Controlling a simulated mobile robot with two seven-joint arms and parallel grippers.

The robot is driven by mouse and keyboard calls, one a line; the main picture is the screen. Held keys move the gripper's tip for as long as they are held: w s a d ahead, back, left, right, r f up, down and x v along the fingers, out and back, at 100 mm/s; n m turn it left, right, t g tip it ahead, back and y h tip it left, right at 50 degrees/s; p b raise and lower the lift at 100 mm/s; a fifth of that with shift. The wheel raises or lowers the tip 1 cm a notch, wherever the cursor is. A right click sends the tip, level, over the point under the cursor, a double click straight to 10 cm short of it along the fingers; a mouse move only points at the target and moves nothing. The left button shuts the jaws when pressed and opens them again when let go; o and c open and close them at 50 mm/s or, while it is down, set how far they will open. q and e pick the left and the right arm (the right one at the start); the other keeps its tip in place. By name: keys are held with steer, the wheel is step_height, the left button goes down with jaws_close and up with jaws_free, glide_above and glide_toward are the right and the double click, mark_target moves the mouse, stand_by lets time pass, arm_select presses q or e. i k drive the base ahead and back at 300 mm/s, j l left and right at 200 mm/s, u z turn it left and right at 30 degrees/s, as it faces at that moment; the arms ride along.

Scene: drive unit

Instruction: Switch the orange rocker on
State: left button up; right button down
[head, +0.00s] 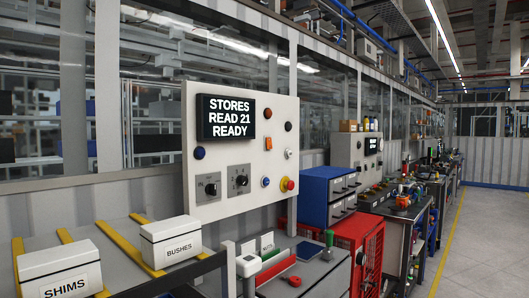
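A pale control panel (230,215) stands upright behind the bench, left of the picture's middle. Its dark display (227,117) reads "STORES READ 21 READY". A small orange-red control on a white plate (268,144) sits to the right of the display. Neither of my grippers is in view.
The panel also carries two dark rotary knobs (239,180), blue buttons (199,153) and a red mushroom button (287,184) on yellow. White boxes labelled SHIMS (60,273) and BUSHES (171,241) sit at the left front. A blue unit (325,196) stands at right. The aisle (480,240) is clear.

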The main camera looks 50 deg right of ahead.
mark_target(269, 140)
steer(key=l+u, duration=0.1)
steer(key=l, duration=0.35)
steer(key=k+l+u, duration=0.1)
steer(key=l, duration=0.35)
steer(key=k+l+u, duration=0.1)
steer(key=l, duration=0.35)
steer(key=k+l+u, duration=0.1)
steer(key=l, duration=0.35)
steer(key=k+l, duration=0.1)
steer(key=l, duration=0.35)
steer(key=k+l, duration=0.1)
steer(key=l, duration=0.3)
steer(key=k+l, duration=0.1)
steer(key=l, duration=0.8)
steer(key=k+u, duration=0.05)
